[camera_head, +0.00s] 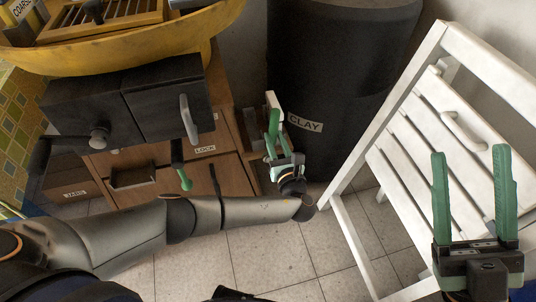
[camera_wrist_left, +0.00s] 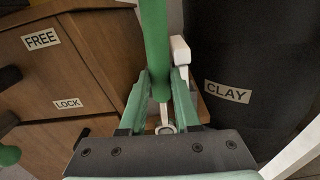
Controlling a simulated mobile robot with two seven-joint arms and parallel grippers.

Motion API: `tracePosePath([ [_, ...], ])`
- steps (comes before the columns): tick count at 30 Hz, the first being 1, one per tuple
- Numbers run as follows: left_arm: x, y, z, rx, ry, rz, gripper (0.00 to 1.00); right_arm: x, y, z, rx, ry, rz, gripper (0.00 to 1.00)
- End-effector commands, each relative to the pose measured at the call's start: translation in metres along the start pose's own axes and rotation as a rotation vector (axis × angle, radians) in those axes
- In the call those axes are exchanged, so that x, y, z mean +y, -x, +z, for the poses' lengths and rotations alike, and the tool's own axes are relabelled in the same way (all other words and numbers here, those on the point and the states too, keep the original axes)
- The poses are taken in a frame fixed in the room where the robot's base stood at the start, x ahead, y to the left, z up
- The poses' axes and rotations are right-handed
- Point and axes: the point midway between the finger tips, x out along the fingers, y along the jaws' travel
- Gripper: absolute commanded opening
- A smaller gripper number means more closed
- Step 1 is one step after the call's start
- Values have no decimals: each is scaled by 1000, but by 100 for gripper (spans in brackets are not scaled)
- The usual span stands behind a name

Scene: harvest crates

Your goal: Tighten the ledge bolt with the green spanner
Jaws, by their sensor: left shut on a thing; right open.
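The green spanner (camera_wrist_left: 156,45) shows in the left wrist view as a thick green handle with a pale metal shaft and a ring end. My left gripper (camera_head: 274,128) is shut on it; its green fingers (camera_wrist_left: 160,88) lie on both sides of the handle's lower end. In the head view, gripper and spanner overlap and are hard to tell apart. A small wooden ledge (camera_wrist_left: 203,108) lies behind the fingers, beside the cabinet. I cannot make out the bolt, nor whether the ring sits around it. My right gripper (camera_head: 470,195) is open and empty, in front of the white chair.
A wooden cabinet (camera_head: 232,172) labelled LOCK has a hanging green-tipped lever (camera_head: 185,180). A black bin (camera_head: 335,90) labelled CLAY stands behind the left gripper. A white slatted chair (camera_head: 410,135) fills the right. A yellow basin (camera_head: 130,55) is at top left. Tiled floor (camera_head: 262,262) is open below.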

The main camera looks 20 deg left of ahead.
Motion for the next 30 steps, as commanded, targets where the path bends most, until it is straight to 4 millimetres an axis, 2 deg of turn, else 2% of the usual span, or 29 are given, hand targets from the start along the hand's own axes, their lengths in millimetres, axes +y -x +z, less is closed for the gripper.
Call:
tracePosePath([
  [19,19,2,-6,13,167,-7,0,0,0,0,0,0,0,60],
  [20,18,2,-6,12,168,-7,28,0,0,0,0,0,0,60],
  [27,18,1,-4,8,166,-6,1,0,0,0,0,0,0,60],
  [30,18,1,-4,6,166,-6,0,0,0,0,0,0,0,60],
])
